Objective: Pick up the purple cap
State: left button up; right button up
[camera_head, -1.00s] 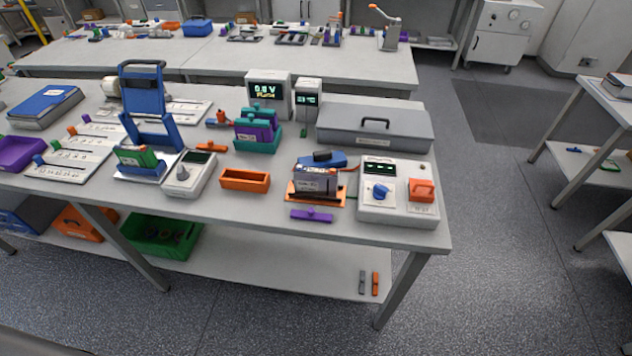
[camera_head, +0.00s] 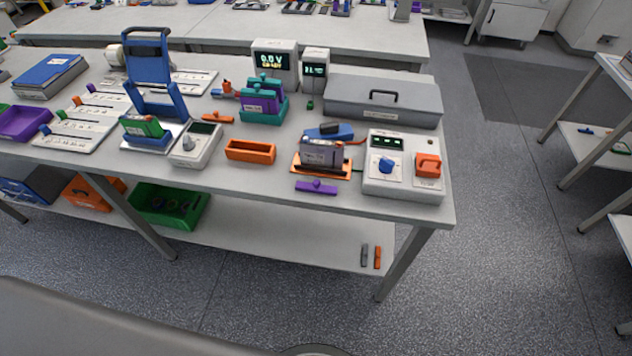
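The purple cap (camera_head: 316,187) is a small flat bar with a raised knob in its middle. It lies on the grey table (camera_head: 280,205) near the front edge, just in front of the orange tray that bears a grey battery cell (camera_head: 322,152). Nothing covers it. Neither of my grippers shows in the head view.
A white cycler box (camera_head: 403,180) with a blue knob and an orange switch stands right of the cap. An orange bin (camera_head: 250,151) is to the left. A grey lidded case (camera_head: 383,100) lies behind. The table front between bin and cap is clear.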

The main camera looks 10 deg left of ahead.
aim_at(315, 187)
jog(key=u, duration=1.4)
jog(key=k, duration=0.7)
jog(key=u, duration=0.45)
